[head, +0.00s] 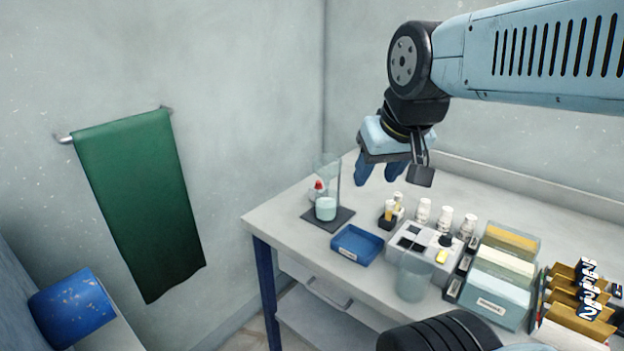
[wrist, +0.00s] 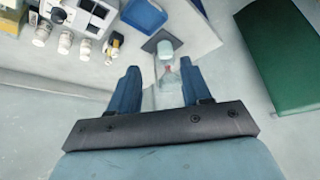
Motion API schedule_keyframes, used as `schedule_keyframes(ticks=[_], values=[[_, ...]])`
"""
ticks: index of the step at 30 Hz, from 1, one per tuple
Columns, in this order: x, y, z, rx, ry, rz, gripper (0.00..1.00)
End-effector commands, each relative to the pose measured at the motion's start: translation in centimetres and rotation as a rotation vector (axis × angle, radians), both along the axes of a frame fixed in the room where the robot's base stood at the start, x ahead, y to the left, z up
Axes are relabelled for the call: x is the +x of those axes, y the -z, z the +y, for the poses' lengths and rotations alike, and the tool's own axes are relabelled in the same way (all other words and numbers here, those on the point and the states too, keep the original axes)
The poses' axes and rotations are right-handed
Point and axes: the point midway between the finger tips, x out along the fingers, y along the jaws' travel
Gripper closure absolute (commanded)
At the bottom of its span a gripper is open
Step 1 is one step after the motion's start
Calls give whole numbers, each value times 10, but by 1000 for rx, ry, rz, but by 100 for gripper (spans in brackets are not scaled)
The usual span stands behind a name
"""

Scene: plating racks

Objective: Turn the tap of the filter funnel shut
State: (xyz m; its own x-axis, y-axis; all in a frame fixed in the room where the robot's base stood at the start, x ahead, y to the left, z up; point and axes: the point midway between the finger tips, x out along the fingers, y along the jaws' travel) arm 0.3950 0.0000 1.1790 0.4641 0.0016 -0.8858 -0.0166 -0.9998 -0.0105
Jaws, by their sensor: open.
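The filter funnel (head: 327,167) is clear glass and stands at the left end of the bench, on a dark square mat (head: 343,222). Its red tap (head: 318,186) shows low on the funnel, above a pale whitish vessel (head: 326,209). In the wrist view the funnel (wrist: 168,84) lies beyond the fingers, close to the right one, with the tap (wrist: 168,61) partly blurred. My gripper (head: 377,172) is open and empty, its two blue fingers above and to the right of the funnel. I cannot tell which way the tap handle points.
A blue tray (head: 357,244) sits just in front of the mat. A green cloth (head: 140,200) hangs on the left wall.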

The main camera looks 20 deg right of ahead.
Motion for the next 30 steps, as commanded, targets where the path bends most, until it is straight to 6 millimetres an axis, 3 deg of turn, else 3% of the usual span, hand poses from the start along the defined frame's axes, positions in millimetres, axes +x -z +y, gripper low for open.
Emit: schedule_keyframes(ticks=[5, 15, 22, 30], values=[[30, -12, 0, 50, 84, 61, 52], [110, -27, -2, 177, 312, 212, 52], [168, -24, -8, 257, 469, 317, 52], [237, -8, -19, 345, 654, 443, 52]])
